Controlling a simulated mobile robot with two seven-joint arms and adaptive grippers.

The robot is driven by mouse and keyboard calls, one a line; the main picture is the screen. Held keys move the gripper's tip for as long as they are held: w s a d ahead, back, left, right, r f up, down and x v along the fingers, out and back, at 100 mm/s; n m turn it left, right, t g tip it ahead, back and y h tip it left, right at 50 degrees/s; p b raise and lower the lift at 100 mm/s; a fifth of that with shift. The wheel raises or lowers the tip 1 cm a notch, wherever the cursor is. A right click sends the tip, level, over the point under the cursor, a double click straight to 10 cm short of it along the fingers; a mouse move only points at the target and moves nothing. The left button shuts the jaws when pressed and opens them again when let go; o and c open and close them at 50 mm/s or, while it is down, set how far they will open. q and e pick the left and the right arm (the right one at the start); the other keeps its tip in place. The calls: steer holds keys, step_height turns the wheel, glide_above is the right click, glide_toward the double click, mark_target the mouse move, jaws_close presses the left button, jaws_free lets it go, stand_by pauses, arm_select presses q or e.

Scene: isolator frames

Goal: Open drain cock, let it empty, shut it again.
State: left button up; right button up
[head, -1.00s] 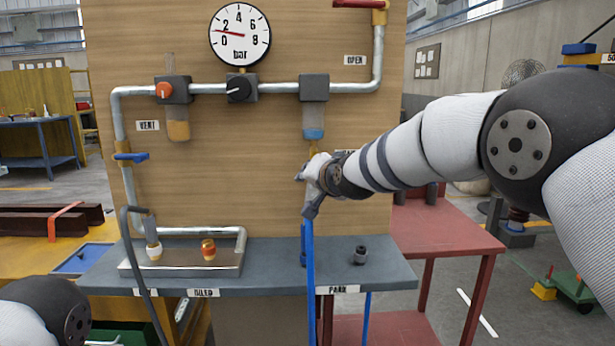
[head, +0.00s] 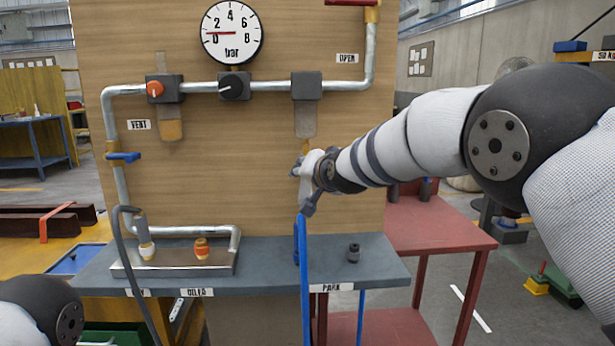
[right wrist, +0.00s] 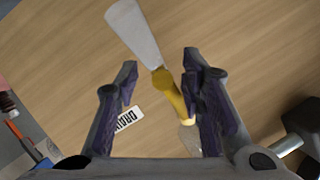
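The brass drain cock (right wrist: 172,92) shows in the right wrist view, between my right fingers and close to the right-hand one. In the head view its brass (head: 306,147) shows below the right clear bowl (head: 306,118), partly hidden by the gripper. No blue liquid shows in this bowl. A DRAIN label (right wrist: 128,118) is on the board beside the cock. My right gripper (right wrist: 160,64) is open, its fingers apart on either side of the cock. I cannot tell whether a finger touches it. It also shows in the head view (head: 303,172). My left gripper is out of view.
The pressure gauge (head: 231,33) reads low, near 1 bar or below. The left bowl (head: 172,130) holds amber liquid. A blue-handled valve (head: 123,157) and an orange knob (head: 154,89) are on the left. A grey shelf (head: 270,277) juts out below; a blue hose hangs past it.

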steer(key=shift+s, duration=0.1)
steer(key=v, duration=1.2)
steer(key=s+d+f+n+g+h, duration=0.1)
steer(key=s+d+f+g, duration=0.3)
steer(key=f, duration=0.7)
steer(key=s+d+f+g, duration=0.1)
steer(key=s+f, duration=0.5)
steer(key=f, duration=0.5)
steer(key=s+d+f+n+g+h, duration=0.1)
steer(key=s+d+f+g, duration=0.3)
steer(key=f, duration=0.7)
steer(key=s+d+f+g, duration=0.2)
steer(key=s+f, duration=0.2)
steer(key=s, duration=0.8)
steer(key=s+d+f+n+g, duration=0.1)
steer(key=s+f, duration=0.3)
steer(key=s, duration=0.8)
steer(key=s+d+f+n+g+h, duration=0.1)
steer(key=s+f, duration=0.4)
steer(key=s, duration=0.8)
steer(key=d+g, duration=0.1)
steer(key=g, duration=0.1)
steer(key=shift+d+g, duration=0.3)
